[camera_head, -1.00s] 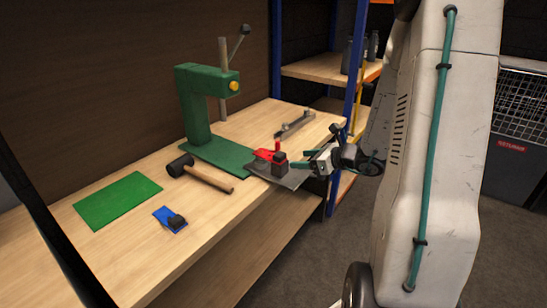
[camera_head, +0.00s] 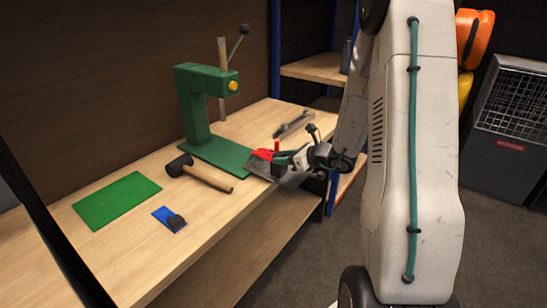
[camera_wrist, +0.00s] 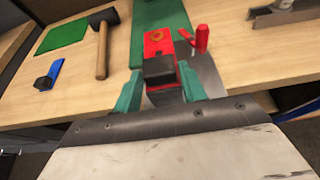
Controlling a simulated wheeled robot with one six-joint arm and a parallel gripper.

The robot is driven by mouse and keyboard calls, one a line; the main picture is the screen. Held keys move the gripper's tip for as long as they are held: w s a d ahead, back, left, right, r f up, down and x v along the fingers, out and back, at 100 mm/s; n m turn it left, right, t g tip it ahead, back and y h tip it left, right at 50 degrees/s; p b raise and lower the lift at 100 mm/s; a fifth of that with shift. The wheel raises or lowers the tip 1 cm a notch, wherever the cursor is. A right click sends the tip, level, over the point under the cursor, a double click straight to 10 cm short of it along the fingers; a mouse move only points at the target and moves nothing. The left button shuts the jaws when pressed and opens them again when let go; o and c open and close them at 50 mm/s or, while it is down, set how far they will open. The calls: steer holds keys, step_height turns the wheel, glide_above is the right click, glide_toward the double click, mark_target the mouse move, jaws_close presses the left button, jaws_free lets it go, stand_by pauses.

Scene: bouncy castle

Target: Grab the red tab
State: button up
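The red tab (camera_wrist: 158,42) is a flat red piece with a round orange spot, lying at the bench's front edge. A dark block (camera_wrist: 158,70) sits on its near end. A red upright peg (camera_wrist: 201,38) stands to its right. In the head view the red tab (camera_head: 262,153) is partly behind my gripper. My gripper (camera_wrist: 160,68) is open, with its teal fingers on either side of the dark block and gaps showing. In the head view my gripper (camera_head: 283,160) is at the tab's right end. I cannot tell whether a finger touches the block.
A grey metal plate (camera_wrist: 210,75) lies under the tab. A green press (camera_head: 194,110) stands behind on the wooden bench (camera_head: 115,240). A mallet (camera_head: 205,178), a green mat (camera_head: 118,200), a blue tab with a black block (camera_head: 164,215) and a metal bar (camera_head: 295,124) lie around.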

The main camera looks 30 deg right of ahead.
steer(key=shift+c, duration=1.3)
steer(key=shift+r, duration=0.1)
